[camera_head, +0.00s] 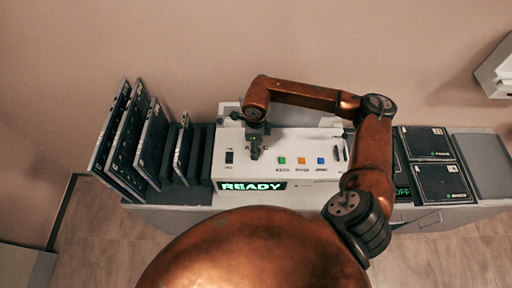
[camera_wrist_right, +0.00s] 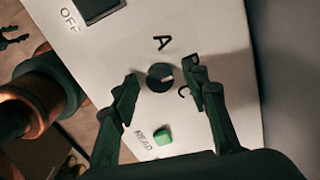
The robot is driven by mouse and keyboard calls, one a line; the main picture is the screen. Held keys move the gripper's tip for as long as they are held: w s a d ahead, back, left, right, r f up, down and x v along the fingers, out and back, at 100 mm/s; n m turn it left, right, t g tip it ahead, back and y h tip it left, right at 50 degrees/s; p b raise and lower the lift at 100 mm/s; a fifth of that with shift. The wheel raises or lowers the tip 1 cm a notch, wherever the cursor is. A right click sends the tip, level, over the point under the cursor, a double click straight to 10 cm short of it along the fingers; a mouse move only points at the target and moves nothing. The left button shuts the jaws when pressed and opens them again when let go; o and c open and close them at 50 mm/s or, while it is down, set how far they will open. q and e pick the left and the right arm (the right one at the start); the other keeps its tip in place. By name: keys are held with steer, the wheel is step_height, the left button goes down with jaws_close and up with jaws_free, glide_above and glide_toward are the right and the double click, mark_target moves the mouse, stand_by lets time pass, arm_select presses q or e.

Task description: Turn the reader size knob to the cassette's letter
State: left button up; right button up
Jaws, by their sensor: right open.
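The white reader (camera_head: 285,172) stands mid-counter with a lit READY display (camera_head: 252,186). Its black round size knob (camera_wrist_right: 160,77) shows in the right wrist view, with a letter A above it and a C to its right. A pale mark lies on the knob's right side; its exact aim is hard to tell. My right gripper (camera_wrist_right: 161,74) is open, one finger on each side of the knob; I cannot tell if they touch it. In the head view this gripper (camera_head: 255,150) hides the knob. A dark claw shape at the wrist view's left edge may be my left gripper (camera_wrist_right: 14,38).
Dark upright cassettes (camera_head: 124,140) stand in a rack left of the reader. A green READ button (camera_wrist_right: 162,136) sits close to the knob. A dark switch (camera_wrist_right: 95,8) is marked OFF.

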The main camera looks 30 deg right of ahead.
steer(key=shift+r, duration=0.2)
step_height(320, 180, up, 12)
steer(key=shift+f, duration=0.2)
stand_by(0.6)
